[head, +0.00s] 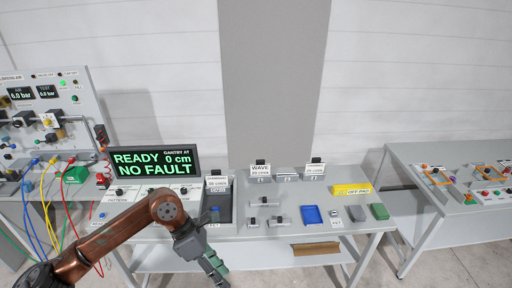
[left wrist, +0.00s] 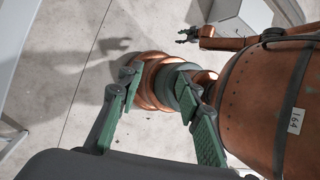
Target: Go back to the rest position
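My left arm comes in from the lower left in the head view, with its left gripper (head: 216,268) low in front of the table's front edge. In the left wrist view its two green fingers (left wrist: 158,122) stand well apart with nothing held between them. Behind them are copper-coloured parts of my own body and bare floor. My right gripper (left wrist: 184,36) shows small at the top of the left wrist view, its fingers apart and empty. It does not show in the head view.
The table (head: 285,231) carries a display (head: 154,161) reading READY 0 cm NO FAULT, a blue tray (head: 312,215) and a yellow block (head: 352,189). A panel with cables (head: 50,110) stands left, another table (head: 425,200) right. Floor (head: 440,268) is clear between the tables.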

